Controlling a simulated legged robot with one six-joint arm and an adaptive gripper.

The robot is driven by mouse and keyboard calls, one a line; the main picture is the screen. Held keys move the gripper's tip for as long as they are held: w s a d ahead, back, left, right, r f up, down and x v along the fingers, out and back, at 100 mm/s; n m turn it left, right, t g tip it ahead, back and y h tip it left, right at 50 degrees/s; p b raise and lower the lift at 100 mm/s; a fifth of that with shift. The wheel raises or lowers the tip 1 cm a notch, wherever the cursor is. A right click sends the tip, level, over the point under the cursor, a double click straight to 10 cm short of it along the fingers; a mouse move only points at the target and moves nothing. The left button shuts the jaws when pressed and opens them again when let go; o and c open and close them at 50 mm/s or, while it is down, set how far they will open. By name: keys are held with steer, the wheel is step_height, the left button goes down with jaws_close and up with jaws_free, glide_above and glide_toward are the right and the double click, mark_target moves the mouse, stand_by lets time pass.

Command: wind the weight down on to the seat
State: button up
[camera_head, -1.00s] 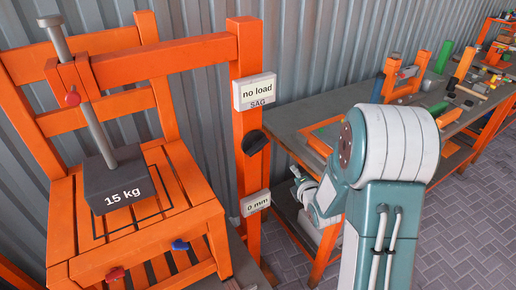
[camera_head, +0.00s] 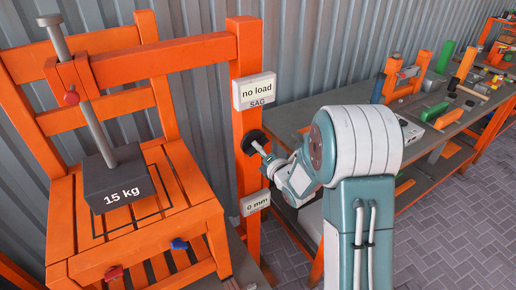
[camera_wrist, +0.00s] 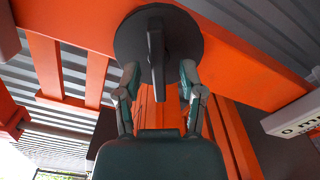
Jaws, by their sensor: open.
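The dark 15 kg weight (camera_head: 118,188) is at the lower end of a grey screw rod (camera_head: 92,115), over the orange chair's slatted seat (camera_head: 180,188). I cannot tell the gap under it. A dark round knob (camera_head: 248,136) is on the side of the orange post (camera_head: 246,60). In the wrist view the knob (camera_wrist: 130,40) has a raised bar across its face. My gripper (camera_head: 262,149) is at the knob; in the wrist view its open fingers (camera_wrist: 159,72) stand either side of the bar's lower part. I cannot tell if they touch it.
The upper sign (camera_head: 254,91) on the post reads "no load" and "SAG"; the lower one (camera_head: 255,203) reads "0 mm". Red (camera_head: 113,273) and blue (camera_head: 180,244) clips are at the seat's front edge. A workbench (camera_head: 300,108) with tools stands behind my arm.

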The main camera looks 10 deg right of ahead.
steer(key=shift+w+a, duration=0.15)
steer(key=shift+w, duration=0.4)
steer(key=shift+s, duration=0.1)
jaws_close()
